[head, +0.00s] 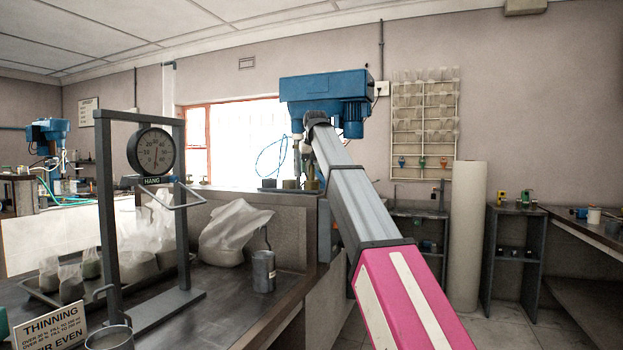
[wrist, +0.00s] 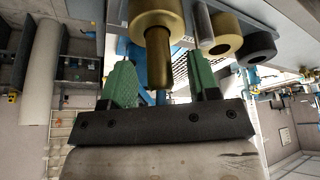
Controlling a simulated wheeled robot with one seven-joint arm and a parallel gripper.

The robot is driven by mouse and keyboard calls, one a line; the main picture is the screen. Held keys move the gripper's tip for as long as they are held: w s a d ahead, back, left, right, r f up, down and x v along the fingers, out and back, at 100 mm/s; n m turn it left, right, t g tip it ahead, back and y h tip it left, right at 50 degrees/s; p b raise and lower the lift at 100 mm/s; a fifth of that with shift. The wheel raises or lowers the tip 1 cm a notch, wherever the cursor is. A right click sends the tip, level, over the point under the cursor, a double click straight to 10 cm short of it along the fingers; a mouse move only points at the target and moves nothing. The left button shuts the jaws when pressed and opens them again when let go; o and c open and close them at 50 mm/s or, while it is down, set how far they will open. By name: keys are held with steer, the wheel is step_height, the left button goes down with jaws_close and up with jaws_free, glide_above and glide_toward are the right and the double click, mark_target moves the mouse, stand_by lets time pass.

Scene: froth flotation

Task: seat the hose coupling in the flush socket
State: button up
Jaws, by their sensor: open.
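In the wrist view my gripper (wrist: 164,70) is open, with one green finger on each side. A brass piece (wrist: 157,22), which looks like the hose coupling, has a wide body and a narrower stem. The stem reaches down between the fingers in the picture, with a gap on both sides. To its right are a brass ring-shaped socket (wrist: 222,34) and a dark one (wrist: 257,48), both with open holes. I cannot tell which is the flush socket. In the head view a small brass piece (head: 310,182) shows beside my arm; my fingers are not clear there.
In the head view a blue machine (head: 325,95) stands above the brass piece. A bench with a hanging scale (head: 152,152), plastic bags (head: 230,232) and a grey can (head: 263,270) lies at left. A white roll (head: 466,235) stands at right.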

steer(key=shift+w+f, duration=0.15)
steer(key=shift+f, duration=0.25)
steer(key=c, duration=1)
steer(key=shift+r, duration=0.15)
